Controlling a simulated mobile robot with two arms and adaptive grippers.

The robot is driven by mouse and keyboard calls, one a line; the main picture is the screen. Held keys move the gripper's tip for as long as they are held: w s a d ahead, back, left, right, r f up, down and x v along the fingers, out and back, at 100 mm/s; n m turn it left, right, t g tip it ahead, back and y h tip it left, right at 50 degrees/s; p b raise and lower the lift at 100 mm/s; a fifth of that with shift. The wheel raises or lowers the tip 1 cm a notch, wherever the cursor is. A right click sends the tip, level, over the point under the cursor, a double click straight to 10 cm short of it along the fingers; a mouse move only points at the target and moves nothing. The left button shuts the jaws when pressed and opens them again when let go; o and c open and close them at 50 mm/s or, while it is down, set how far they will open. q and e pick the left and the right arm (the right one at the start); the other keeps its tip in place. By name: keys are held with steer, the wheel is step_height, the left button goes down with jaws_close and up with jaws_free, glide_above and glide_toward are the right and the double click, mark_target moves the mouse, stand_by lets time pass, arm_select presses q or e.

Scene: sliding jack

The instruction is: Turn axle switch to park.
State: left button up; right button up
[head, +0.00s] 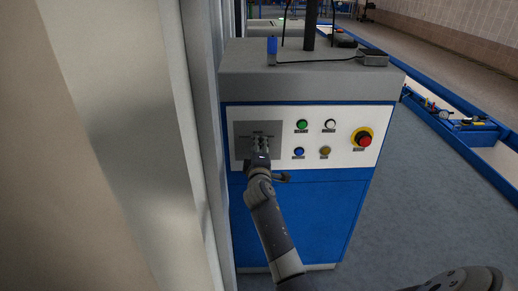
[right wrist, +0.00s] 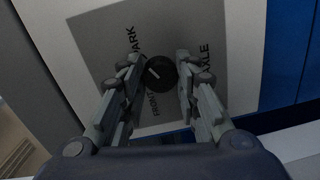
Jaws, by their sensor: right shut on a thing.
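The axle switch is a round black knob (right wrist: 161,74) with a short white mark, on a grey square plate (right wrist: 95,55) in the right wrist view. Lettering around it includes PARK, FRONT and AXLE; I cannot tell which label the mark faces. My right gripper (right wrist: 159,68) has its fingers on either side of the knob and is shut on it. In the head view, the right gripper (head: 260,150) is in front of the plate (head: 243,130) and hides the knob. My left gripper is in neither view.
The blue and white cabinet (head: 300,215) carries green, white, blue and brown buttons and a red emergency stop (head: 363,138) right of the plate. A pale wall panel (head: 110,120) stands close on the left. Grey floor (head: 420,200) is open on the right.

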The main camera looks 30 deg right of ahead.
steer(key=o, duration=1.1)
steer(key=shift+c, duration=0.2)
steer(key=v, duration=1.2)
steer(key=shift+f, duration=0.1)
